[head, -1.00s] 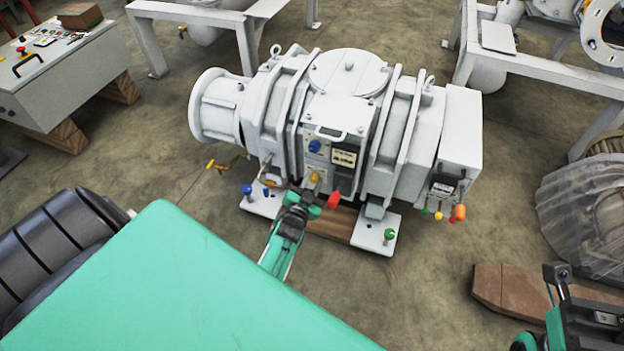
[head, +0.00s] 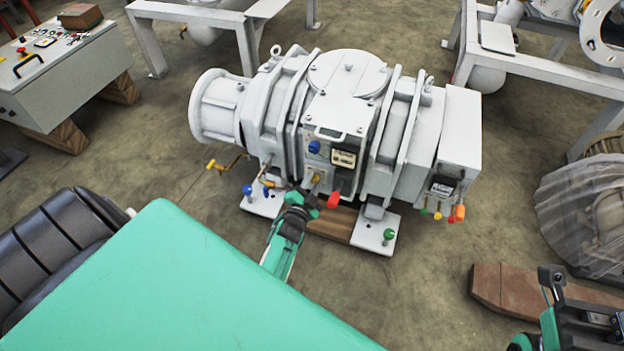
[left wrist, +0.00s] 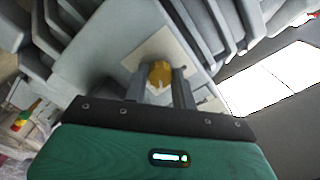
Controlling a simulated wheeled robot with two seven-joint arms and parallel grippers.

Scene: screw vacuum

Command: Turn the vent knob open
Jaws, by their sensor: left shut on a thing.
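A white vacuum pump (head: 345,75) stands on the floor ahead of me. On its front, a yellow knob (head: 316,179) on a pale square plate is partly covered by my left gripper (head: 310,190); I take it to be the vent knob. In the left wrist view the yellow knob (left wrist: 160,73) sits between the two grey fingers of my left gripper (left wrist: 160,80), which is shut on it. My right gripper (head: 553,278) shows only partly at the lower right, away from the pump, and its opening is unclear.
A blue knob (head: 315,147) and a red knob (head: 333,200) are close to my left gripper. Small coloured handles (head: 450,214) hang at the pump's right end. A control box (head: 75,75) stands at upper left, wooden blocks (head: 510,292) at lower right.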

